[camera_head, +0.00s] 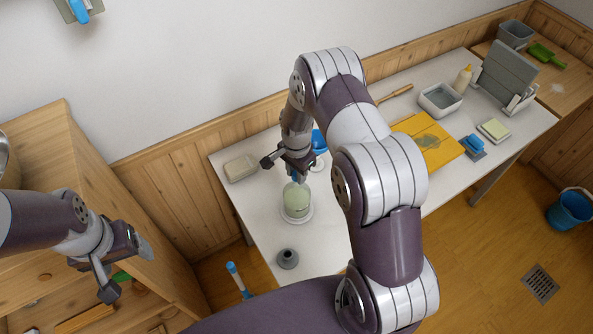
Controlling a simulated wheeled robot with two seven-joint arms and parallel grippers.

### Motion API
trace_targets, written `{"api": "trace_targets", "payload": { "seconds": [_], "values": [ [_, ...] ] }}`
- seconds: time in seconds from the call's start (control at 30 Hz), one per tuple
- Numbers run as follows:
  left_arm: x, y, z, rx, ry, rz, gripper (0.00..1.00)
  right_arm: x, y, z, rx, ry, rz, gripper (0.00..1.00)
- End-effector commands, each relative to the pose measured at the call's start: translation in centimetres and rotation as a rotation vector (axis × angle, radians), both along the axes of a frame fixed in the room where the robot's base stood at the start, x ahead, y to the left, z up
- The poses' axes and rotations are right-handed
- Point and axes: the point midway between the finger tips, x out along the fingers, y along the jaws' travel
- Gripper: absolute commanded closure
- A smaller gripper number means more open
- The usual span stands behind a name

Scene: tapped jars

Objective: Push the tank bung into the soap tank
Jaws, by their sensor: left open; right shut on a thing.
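The soap tank (297,203) is a pale green, rounded jar on a white round base, standing on the white table left of my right arm. My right gripper (293,168) is directly above the tank's top. It is shut on a small blue-grey piece (296,178), which looks like the tank bung and is mostly hidden by the fingers. The piece is at or just above the tank's mouth; I cannot tell whether it touches. My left gripper (124,270) is open and empty at the lower left, in front of the wooden cabinet, away from the table.
On the table (250,205) are a soap dish (240,168), a dark grey ring-shaped piece (288,258), a blue item (319,141) behind my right gripper, a yellow mat (428,141) and a grey basin (440,99). My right arm covers the table's middle.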

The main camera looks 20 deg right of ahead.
Motion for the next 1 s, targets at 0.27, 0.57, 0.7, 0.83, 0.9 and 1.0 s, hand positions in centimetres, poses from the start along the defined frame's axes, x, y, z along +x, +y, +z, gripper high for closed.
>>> {"api": "trace_targets", "payload": {
  "seconds": [0.27,0.57,0.7,0.83,0.9,1.0],
  "values": [
    [0.0,0.0,-0.4,0.0,0.0,0.0,0.26,0.0,0.0,-0.5,0.0,0.0,0.0,1.0],
    [0.0,0.0,-1.0,0.0,0.0,0.0,0.26,0.0,0.0,-1.3,0.0,0.0,0.0,1.0],
    [0.0,0.0,-1.3,0.0,0.0,0.0,0.26,0.0,0.0,-1.6,0.0,0.0,0.0,1.0],
    [0.0,0.0,-1.6,0.0,0.0,0.0,0.26,0.0,0.0,-1.9,0.0,0.0,0.0,1.0],
    [0.0,0.0,-1.7,0.0,0.0,0.0,0.26,0.0,0.0,-2.1,0.0,0.0,0.0,1.0],
    [0.0,0.0,-1.9,0.0,0.0,0.0,0.26,0.0,0.0,-2.3,0.0,0.0,0.0,1.0]
  ]
}}
